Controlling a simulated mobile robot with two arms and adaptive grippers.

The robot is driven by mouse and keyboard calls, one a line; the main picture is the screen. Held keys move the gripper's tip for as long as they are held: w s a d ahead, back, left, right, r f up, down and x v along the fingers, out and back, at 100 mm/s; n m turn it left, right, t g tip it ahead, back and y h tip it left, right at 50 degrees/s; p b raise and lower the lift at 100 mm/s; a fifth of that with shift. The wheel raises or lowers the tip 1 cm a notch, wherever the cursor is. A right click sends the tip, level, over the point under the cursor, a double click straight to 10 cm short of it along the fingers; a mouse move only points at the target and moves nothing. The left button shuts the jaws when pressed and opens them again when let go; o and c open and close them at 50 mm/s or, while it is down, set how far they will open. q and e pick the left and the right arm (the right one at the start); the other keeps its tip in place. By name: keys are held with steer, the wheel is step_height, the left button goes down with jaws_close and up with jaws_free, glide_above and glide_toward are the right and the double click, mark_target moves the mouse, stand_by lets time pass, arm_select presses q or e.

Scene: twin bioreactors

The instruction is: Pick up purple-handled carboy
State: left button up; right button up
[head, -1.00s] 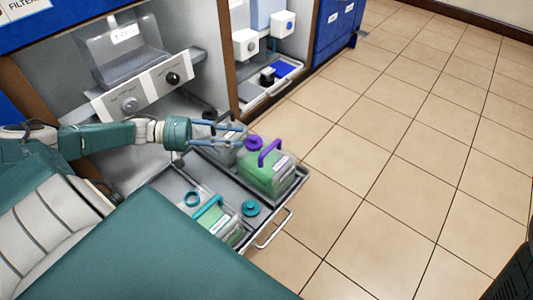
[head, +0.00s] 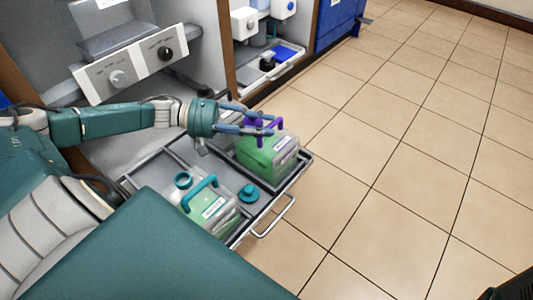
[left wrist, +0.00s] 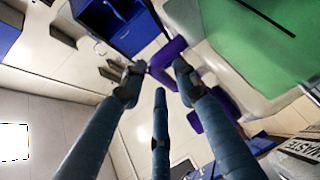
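The purple-handled carboy (head: 268,160), a clear box with green liquid and a label, sits upright at the far right end of the pulled-out tray (head: 170,155). My left gripper (head: 272,125) is at its top, with the fingers level over the purple handle (head: 279,126) and partly covering it. In the left wrist view the purple handle (left wrist: 168,55) shows between the spread fingertips (left wrist: 158,75), with a gap around it. Whether a finger touches it I cannot tell. A purple cap (left wrist: 215,115) and the green carboy side (left wrist: 265,45) show beside it.
The tray has a front handle (head: 275,217). A panel with knobs (head: 135,65) stands behind. The tiled floor (head: 390,150) on the right is clear.

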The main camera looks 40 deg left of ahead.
arm_select(q)
steer(key=shift+w+d+f, duration=0.1)
steer(key=shift+w+d, duration=0.3)
steer(key=shift+d, duration=0.2)
jaws_close()
steer(key=shift+r, duration=0.2)
steer(key=shift+r, duration=0.15)
